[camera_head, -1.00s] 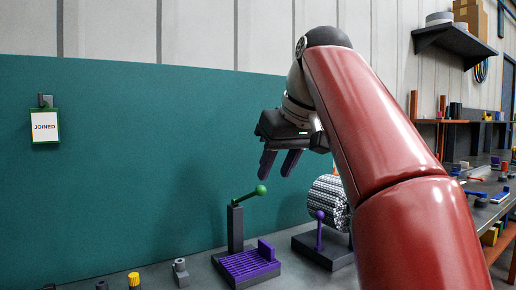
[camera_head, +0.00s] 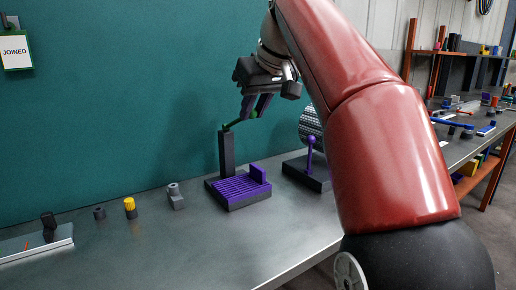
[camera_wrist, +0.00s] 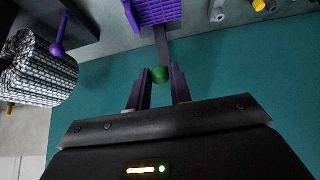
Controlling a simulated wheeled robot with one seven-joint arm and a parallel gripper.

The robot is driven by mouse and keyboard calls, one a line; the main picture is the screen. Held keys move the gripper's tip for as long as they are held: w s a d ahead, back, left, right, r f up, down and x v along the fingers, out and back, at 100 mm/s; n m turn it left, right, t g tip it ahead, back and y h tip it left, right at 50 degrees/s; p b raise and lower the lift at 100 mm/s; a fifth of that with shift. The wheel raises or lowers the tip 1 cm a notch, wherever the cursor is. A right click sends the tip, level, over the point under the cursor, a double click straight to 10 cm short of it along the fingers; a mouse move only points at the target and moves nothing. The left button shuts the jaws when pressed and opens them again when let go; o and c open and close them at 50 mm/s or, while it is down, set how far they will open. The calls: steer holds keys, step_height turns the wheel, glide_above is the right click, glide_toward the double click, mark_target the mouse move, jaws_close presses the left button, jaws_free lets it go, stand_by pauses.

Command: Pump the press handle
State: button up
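The press has a dark upright post (camera_head: 227,152) on a base with a purple slatted plate (camera_head: 238,187). Its green handle (camera_head: 233,124) leans up to the right from the post top; its ball end is mostly hidden by my gripper (camera_head: 256,107) in the head view. In the wrist view the green ball (camera_wrist: 160,74) sits between the tips of my gripper (camera_wrist: 160,78). The two purple-grey fingers are apart, one on each side of the ball. Small gaps seem to show, so I cannot tell any contact.
A second dark base with a purple ball lever (camera_head: 310,142) and a patterned roll (camera_wrist: 38,75) stands right of the press. Small parts, including a yellow-topped peg (camera_head: 130,207), stand to the left. A green panel (camera_head: 110,110) rises behind, with a "JOINED" sign (camera_head: 15,50).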

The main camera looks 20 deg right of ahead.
steer(key=shift+c, duration=1.1)
steer(key=f+b, duration=0.2)
steer(key=s+f+b, duration=0.1)
steer(key=f+b, duration=0.2)
steer(key=shift+s+d+f, duration=0.1)
steer(key=shift+s+d, duration=0.05)
steer(key=shift+d, duration=0.05)
step_height(320, 180, down, 3)
steer(key=shift+b, duration=1)
